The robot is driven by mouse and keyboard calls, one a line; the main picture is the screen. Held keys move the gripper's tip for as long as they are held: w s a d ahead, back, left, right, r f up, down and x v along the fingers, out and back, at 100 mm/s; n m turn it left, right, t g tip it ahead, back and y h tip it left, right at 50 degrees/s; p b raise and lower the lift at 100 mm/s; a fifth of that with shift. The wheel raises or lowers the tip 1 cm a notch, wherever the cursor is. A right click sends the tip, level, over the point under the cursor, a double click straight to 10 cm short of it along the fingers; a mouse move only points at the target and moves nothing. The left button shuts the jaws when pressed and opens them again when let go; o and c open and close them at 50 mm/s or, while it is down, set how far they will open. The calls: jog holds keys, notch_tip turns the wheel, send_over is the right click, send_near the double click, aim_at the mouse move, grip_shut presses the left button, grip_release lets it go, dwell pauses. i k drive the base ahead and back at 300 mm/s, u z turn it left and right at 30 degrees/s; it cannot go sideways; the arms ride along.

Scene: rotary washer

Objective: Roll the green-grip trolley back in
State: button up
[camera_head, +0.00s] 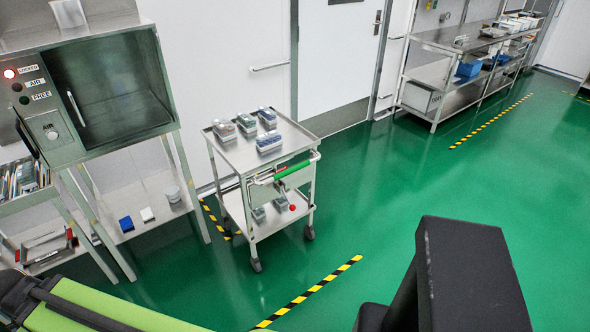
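The trolley (247,163) is a two-tier steel cart on dark wheels, standing on the green floor near the middle of the camera_head view. Its green grip (293,169) is on a bar along the near right side of the top. Several small grey, green and blue packs sit on the top, with more items on the lower shelf (236,205). A small red knob (292,207) shows low on the near side. I cannot make out my gripper's fingers in this view, and nothing of mine visibly touches the trolley.
A steel washer cabinet (110,60) on legs stands left of the trolley. Black-yellow floor tape shows behind its left side (212,217) and in front (310,291). A white wall and door (340,60) are behind. A long steel bench (445,38) stands back right. The right floor is clear.

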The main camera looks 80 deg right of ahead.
aim_at(241, 153)
jog(key=z, duration=0.3)
jog(key=i, duration=1)
